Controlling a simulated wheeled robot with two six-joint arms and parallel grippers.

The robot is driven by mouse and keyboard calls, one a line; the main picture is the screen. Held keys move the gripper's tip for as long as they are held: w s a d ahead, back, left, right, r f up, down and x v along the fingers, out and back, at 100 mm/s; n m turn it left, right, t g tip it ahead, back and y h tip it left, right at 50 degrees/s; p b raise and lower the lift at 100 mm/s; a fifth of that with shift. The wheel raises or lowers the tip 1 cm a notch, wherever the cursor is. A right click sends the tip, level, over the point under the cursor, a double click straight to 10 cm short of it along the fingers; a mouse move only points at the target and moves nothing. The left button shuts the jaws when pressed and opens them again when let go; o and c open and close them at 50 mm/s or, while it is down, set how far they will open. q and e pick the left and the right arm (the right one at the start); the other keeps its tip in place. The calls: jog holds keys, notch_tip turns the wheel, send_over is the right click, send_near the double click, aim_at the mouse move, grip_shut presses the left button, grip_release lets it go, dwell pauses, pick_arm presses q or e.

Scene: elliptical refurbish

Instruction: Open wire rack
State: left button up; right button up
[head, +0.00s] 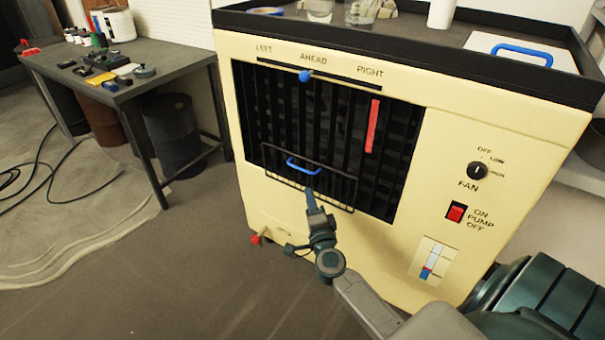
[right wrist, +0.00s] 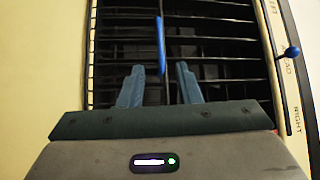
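The wire rack (head: 356,195) is a thin black frame low on the front of the cream cooler, against the dark louvres. It has a blue handle (head: 303,165). The handle also shows in the right wrist view (right wrist: 161,45), standing edge-on between the lines of the two fingers. My right gripper (head: 311,195) is just below the handle in the head view. In the right wrist view the gripper (right wrist: 157,75) has its fingers apart and nothing clamped. I cannot tell whether the handle's end is between the fingertips or just beyond them. My left gripper is out of view.
The cooler's front has a blue-knobbed slider (head: 305,76), a red strip (head: 373,126), a fan knob (head: 477,171) and a red pump switch (head: 456,212). A grey workbench (head: 165,72) with tools stands at left. The floor between is clear, with cables further left.

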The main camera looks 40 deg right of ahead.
jog(key=b, duration=0.1)
send_near(302, 173)
jog(key=w+r, duration=0.1)
jog(key=r, duration=0.1)
jog(key=w+r, duration=0.1)
jog(key=w, duration=0.1)
jog(key=w+r, duration=0.1)
jog(key=r, duration=0.1)
jog(key=shift+w+d+r, duration=0.3)
jog(key=shift+w+d, duration=0.1)
grip_shut()
